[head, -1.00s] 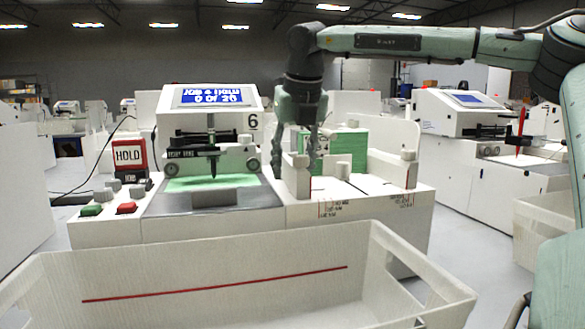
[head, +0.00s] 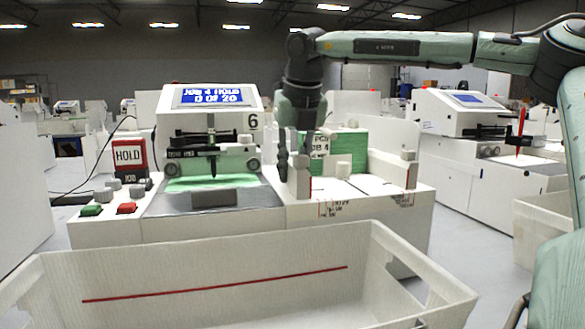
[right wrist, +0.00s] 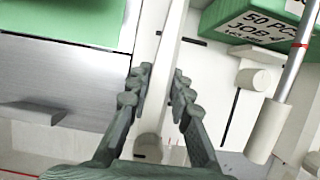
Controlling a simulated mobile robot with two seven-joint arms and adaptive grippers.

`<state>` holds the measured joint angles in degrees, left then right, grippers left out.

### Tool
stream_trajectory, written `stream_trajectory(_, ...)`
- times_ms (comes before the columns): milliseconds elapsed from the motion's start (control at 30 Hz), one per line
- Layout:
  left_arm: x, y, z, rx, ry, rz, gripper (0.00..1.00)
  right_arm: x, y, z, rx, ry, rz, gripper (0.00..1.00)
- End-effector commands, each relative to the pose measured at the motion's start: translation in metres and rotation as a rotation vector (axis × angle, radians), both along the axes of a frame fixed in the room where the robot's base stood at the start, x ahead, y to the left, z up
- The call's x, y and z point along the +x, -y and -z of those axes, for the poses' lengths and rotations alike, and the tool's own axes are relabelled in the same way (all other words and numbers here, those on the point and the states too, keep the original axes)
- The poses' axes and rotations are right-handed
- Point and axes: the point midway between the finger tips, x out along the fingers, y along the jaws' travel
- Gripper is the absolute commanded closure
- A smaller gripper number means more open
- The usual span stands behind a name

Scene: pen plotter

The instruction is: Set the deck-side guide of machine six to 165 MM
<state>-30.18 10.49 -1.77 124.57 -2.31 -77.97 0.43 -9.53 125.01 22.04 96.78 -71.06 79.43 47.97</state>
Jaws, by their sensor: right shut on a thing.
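Machine six (head: 210,100), a white plotter marked 6, shows "JOB 4 HOLD 0 OF 20" on its blue screen. The deck-side guide (head: 299,183) is a white upright piece beside the grey deck, at the left of the feed tray. My right gripper (head: 291,160) points down at it. In the right wrist view, my right gripper's fingers (right wrist: 160,85) are shut on the guide (right wrist: 168,45), one on each side, with a round white knob below. The scale markings (head: 340,211) on the front face are too small to read. My left gripper is not in view.
A green-wrapped paper stack (head: 348,148) labelled JOB 4 stands behind the tray. Another white guide knob (head: 343,170) is right of my gripper. A HOLD sign (head: 128,156) stands left, with green and red buttons. A white bin (head: 230,270) fills the foreground.

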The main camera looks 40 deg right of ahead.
Motion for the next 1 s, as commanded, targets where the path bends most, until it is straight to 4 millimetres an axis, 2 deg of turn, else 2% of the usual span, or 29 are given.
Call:
stream_trajectory(167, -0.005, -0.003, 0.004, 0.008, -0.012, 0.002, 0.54, -0.006, 0.011, -0.001, 0.002, 0.004, 0.001, 1.0)
stream_trajectory(267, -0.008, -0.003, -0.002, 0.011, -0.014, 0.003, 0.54, -0.011, 0.02, -0.001, 0.001, 0.004, 0.0, 1.0)
stream_trajectory(367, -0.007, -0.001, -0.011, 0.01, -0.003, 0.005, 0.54, -0.011, 0.02, -0.001, 0.002, 0.003, -0.003, 1.0)
stream_trajectory(500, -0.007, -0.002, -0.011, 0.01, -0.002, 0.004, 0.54, -0.011, 0.019, -0.001, 0.002, 0.004, -0.004, 1.0)
stream_trajectory(533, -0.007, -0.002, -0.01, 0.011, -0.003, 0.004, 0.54, -0.011, 0.019, -0.001, 0.002, 0.004, -0.004, 0.78)
stream_trajectory(700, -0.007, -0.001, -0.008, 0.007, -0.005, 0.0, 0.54, -0.011, 0.02, -0.001, 0.001, 0.002, -0.003, 0.58)
stream_trajectory(1000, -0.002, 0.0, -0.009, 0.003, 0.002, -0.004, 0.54, -0.01, 0.019, 0.0, 0.001, 0.001, -0.002, 0.58)
